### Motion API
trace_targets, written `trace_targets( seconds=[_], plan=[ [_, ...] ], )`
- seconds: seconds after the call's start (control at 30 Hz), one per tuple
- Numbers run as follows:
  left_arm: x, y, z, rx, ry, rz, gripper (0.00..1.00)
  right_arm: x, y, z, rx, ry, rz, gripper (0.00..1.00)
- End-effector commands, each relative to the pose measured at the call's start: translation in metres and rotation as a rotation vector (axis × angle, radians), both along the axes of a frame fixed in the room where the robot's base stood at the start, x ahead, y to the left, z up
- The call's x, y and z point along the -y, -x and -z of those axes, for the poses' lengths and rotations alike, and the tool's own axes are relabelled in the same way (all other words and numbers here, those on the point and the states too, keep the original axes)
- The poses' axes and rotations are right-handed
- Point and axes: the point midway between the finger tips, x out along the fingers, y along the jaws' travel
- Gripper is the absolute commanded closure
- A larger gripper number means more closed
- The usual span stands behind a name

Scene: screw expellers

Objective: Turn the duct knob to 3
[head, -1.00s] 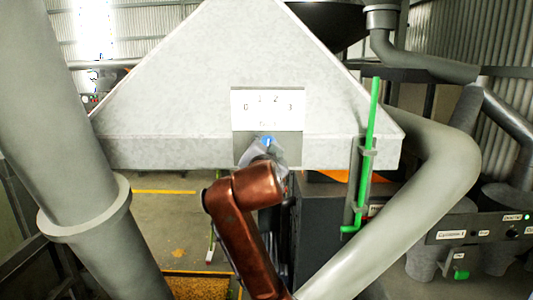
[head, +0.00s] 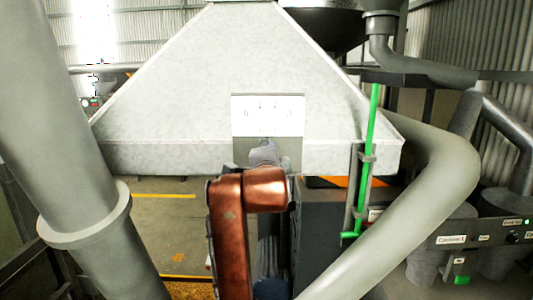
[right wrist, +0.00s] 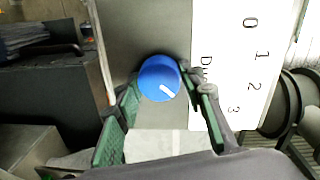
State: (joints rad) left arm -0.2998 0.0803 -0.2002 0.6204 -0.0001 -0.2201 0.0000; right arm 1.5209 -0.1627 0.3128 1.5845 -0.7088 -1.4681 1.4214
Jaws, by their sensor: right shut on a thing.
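The duct knob (right wrist: 159,77) is round and blue with a white pointer line, on a grey plate beside the white number label. In the right wrist view its line points to the lower right, toward the 2 and 3 side; I cannot tell the exact number. The white label (head: 268,115) shows 0 to 3 on the front of the grey hood. My right gripper (right wrist: 158,82) is shut on the knob, with its green-padded fingers on either side. In the head view my right gripper (head: 264,155) hides the knob. My left gripper is not in view.
The large pale hood (head: 180,110) fills the middle. A green lever (head: 371,130) stands right of the label. Thick grey pipes run at the left (head: 70,150) and right (head: 420,210). A control panel (head: 480,232) is at the lower right.

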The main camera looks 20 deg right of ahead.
Motion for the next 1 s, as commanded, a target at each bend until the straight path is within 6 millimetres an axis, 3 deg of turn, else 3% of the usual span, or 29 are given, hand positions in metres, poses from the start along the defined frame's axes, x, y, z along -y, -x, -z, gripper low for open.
trace_targets(
  seconds=[0.57,0.6,0.83,1.0],
  plan=[
    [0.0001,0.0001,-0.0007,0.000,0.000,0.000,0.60,0.0005,0.0007,-0.0008,0.010,-0.027,0.001,0.88],
    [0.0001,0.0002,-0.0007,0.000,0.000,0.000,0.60,0.0005,0.0007,-0.0008,0.010,-0.027,0.001,0.61],
    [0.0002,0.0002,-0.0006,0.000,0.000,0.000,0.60,0.0001,0.0004,-0.0005,0.008,-0.026,0.001,0.46],
    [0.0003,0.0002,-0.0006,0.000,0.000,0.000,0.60,-0.0002,0.0002,-0.0003,0.008,-0.026,0.001,0.46]
  ],
)
